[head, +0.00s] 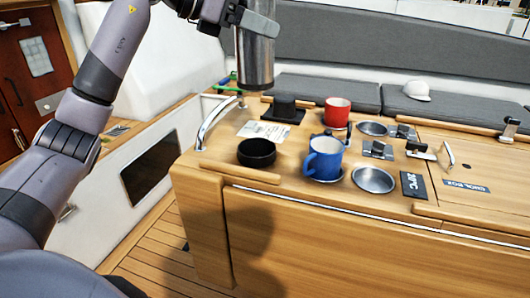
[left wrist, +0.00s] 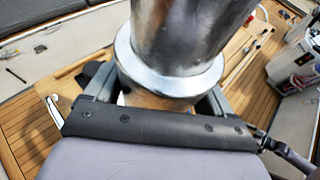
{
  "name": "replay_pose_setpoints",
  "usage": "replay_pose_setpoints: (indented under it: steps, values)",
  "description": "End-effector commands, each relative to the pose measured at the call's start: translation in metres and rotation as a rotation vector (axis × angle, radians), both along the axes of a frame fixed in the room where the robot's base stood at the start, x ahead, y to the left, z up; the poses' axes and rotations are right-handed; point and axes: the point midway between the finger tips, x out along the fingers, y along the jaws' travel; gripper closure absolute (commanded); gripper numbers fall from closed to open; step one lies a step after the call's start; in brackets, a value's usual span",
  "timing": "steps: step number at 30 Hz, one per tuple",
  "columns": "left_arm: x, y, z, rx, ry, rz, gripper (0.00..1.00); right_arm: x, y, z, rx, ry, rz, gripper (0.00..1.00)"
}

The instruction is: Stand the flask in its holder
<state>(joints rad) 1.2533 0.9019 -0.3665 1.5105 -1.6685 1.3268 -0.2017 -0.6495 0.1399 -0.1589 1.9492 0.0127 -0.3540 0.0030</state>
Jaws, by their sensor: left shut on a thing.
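The flask (head: 255,60) is a shiny metal cylinder, held upright in the air above the far left part of the cockpit table. Its top is cut off by the upper edge of the head view. My left gripper (head: 250,20) is shut on the flask's upper part. In the left wrist view the flask (left wrist: 180,40) stands between the fingers, with a pale collar around it. A black round open ring (head: 257,152), which looks like the holder, sits empty on the table's near left, below and apart from the flask. My right gripper is not in view.
A blue mug (head: 324,158) stands right of the black ring; a red mug (head: 337,112) is farther back. A black stepped piece (head: 285,107), metal recesses (head: 374,180) and a curved metal rail (head: 217,122) are nearby. A white cap (head: 417,91) lies on the grey seat.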

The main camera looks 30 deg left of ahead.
Motion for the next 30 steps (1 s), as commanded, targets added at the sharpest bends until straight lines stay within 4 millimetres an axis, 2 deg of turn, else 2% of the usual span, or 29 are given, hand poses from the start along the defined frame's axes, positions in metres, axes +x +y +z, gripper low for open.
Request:
replay_pose_setpoints:
  steps: [5,21,25,30]
  values:
    - [0.000,0.001,-0.024,0.000,0.001,0.003,0.66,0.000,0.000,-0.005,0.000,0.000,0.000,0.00]
    - [0.000,0.000,-0.128,-0.002,0.001,0.001,0.66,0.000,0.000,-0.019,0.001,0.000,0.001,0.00]
    - [0.000,0.000,-0.147,-0.002,-0.001,0.001,0.66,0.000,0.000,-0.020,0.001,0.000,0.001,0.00]
    - [0.000,0.000,-0.158,-0.001,-0.004,0.001,0.66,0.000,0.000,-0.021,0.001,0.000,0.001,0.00]
